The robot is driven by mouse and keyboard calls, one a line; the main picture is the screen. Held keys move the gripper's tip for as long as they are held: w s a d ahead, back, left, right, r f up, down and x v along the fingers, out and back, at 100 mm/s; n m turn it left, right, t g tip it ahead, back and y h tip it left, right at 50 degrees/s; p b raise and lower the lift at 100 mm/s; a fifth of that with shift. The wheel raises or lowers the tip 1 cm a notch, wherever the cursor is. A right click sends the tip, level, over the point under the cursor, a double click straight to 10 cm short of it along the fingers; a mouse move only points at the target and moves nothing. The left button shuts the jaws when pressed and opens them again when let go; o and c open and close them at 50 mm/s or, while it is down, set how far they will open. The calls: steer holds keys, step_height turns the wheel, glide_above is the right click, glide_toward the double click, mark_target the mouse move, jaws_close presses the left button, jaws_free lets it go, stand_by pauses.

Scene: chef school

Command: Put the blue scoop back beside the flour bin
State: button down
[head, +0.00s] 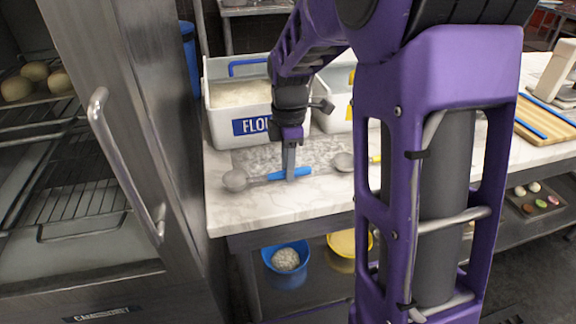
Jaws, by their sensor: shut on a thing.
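The blue scoop has a blue handle (284,174) and a grey bowl (235,180) pointing left. It is on or just above the marble counter, in front of the white flour bin (220,122); I cannot tell whether it touches the counter. The bin has a blue label, partly hidden by my arm, and a pale fill. My gripper (290,173) points down and is shut on the blue handle. My arm links hide part of the counter to the right.
Another scoop (343,162) with a yellow handle lies to the right, near a second white bin (338,115). A steel cabinet door (130,130) stands open at left. A blue bowl (286,276) and a yellow bowl (342,262) sit below the counter (290,203).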

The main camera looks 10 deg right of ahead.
steer(key=c, duration=0.7)
jaws_free()
steer(key=shift+f, duration=0.1)
steer(key=shift+o, duration=0.2)
step_height(320, 180, up, 12)
steer(key=p, duration=0.2)
steer(key=shift+p, duration=0.3)
steer(key=shift+d, duration=0.1)
